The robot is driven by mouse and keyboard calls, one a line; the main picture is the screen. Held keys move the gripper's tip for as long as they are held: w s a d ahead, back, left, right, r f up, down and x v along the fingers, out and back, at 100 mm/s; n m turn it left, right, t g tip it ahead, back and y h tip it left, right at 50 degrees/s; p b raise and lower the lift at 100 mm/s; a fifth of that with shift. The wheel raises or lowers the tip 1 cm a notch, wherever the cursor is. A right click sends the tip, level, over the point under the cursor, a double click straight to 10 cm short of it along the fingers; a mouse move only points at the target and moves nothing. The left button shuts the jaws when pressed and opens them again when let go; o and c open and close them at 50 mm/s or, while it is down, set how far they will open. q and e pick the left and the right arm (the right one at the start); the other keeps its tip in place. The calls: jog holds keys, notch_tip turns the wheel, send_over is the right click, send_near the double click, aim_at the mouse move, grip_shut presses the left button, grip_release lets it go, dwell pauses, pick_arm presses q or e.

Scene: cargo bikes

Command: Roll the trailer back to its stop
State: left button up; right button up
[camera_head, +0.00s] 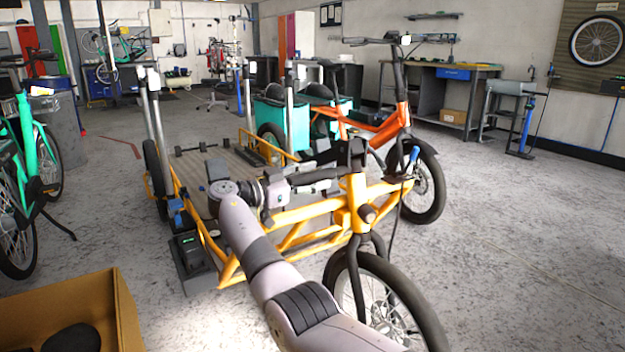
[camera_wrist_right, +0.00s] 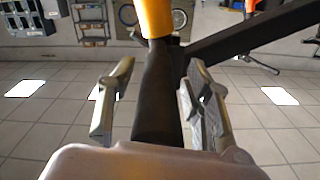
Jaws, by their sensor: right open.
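A yellow-framed wheeled carrier, which I take as the trailer (camera_head: 290,221), stands in the middle of the head view. It has a flat wooden deck (camera_head: 215,162) and a spoked wheel (camera_head: 395,305) at its near right end. My right gripper (camera_head: 298,181) is at a black handle grip (camera_head: 322,175) on top of it. In the right wrist view, the open fingers (camera_wrist_right: 160,70) stand on both sides of the black grip (camera_wrist_right: 157,100), with visible gaps. The grip joins a yellow tube (camera_wrist_right: 153,17). I cannot tell which thing is the stop. My left gripper is out of view.
A low dark block (camera_head: 190,257) sits on the floor at the carrier's left side. An orange bike (camera_head: 385,128) stands close behind it. A green bike (camera_head: 28,150) is at far left, and an open cardboard box (camera_head: 125,315) at lower left. The floor at right is clear.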

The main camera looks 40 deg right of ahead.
jog(key=w+a, duration=0.1)
jog(key=a, duration=1.1)
jog(key=shift+w, duration=0.2)
